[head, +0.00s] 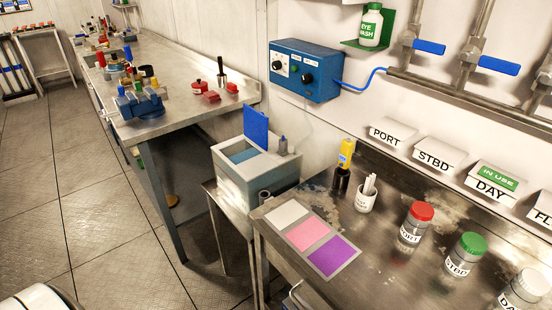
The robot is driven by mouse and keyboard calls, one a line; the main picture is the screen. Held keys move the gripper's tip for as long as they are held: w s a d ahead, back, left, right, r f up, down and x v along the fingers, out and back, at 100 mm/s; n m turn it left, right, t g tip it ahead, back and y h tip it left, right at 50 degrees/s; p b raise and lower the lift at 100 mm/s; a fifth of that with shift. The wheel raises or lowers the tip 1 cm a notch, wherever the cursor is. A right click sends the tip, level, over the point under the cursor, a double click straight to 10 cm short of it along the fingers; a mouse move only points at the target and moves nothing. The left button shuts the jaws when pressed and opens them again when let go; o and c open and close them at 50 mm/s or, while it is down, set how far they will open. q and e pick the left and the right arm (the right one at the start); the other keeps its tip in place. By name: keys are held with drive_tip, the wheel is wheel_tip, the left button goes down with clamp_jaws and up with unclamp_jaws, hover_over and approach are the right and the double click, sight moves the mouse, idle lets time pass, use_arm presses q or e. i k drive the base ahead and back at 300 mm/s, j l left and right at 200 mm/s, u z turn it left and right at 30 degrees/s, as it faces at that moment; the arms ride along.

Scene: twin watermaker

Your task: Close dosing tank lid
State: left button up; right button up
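The dosing tank (268,192) is a pale grey box on a low stand in the middle of the head view, between the two benches. Its blue lid (256,125) stands open, roughly upright, above an opening in the tank's top. Bluish liquid or a blue inner surface shows in the opening. A small grey fitting (283,146) stands on the right part of the tank's top. Neither of my grippers is in view.
A blue control box (306,71) hangs on the wall behind the tank. The left bench (188,112) carries tools and valves. Floor at left is clear.

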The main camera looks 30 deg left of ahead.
sight(255, 123)
drive_tip(key=j+u, duration=0.15)
drive_tip(key=u, duration=1.25)
